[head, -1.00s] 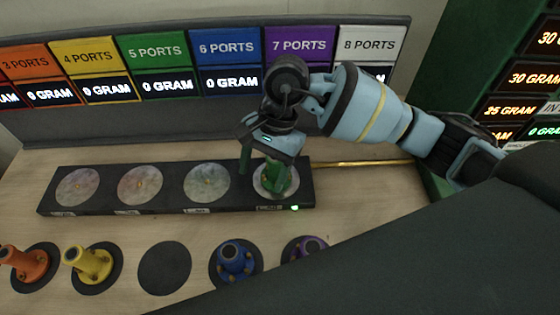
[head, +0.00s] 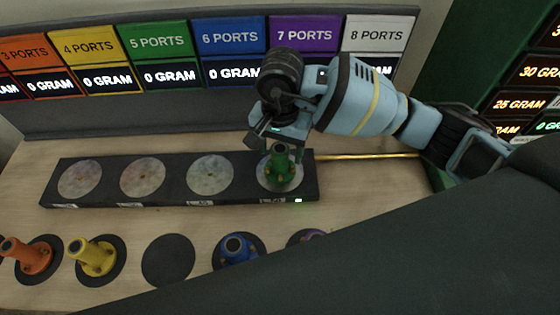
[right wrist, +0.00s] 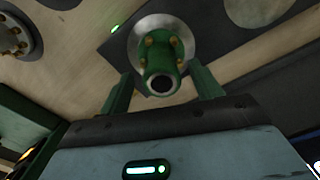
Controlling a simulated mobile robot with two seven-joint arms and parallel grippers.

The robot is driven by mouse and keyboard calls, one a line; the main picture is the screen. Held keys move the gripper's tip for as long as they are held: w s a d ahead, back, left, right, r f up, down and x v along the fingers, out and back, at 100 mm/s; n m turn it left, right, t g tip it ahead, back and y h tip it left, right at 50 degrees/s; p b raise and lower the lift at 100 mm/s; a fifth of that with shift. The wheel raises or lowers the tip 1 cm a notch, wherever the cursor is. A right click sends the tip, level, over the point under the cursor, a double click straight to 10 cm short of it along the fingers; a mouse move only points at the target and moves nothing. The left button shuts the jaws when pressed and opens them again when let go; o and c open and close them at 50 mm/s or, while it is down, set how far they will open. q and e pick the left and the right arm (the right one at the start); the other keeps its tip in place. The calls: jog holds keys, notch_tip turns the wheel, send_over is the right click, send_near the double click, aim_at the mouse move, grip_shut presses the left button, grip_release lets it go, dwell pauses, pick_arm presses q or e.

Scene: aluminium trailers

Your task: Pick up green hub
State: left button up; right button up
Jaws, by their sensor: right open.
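The green hub (head: 281,168) stands upright on the rightmost round disc of the black strip (head: 233,191). My right gripper (head: 280,151) is over the hub, coming from above and behind. It is open. In the right wrist view the green hub (right wrist: 159,62) shows its flange, brass bolts and dark bore, with one finger of the right gripper (right wrist: 163,86) on each side. Gaps show between hub and fingers there. My left gripper is not in view.
In front stand an orange hub (head: 34,257), a yellow hub (head: 96,257), a blue hub (head: 236,250) and a partly hidden purple hub (head: 311,236). A black round pad (head: 168,260) is empty. The strip's other discs are bare. A coloured port-and-gram panel (head: 230,50) rises behind.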

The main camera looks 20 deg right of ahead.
aim_at(279, 160)
notch_tip(279, 160, down, 5)
jog(key=shift+w, duration=0.15)
jog(key=shift+r, duration=0.1)
grip_shut()
dwell(0.4)
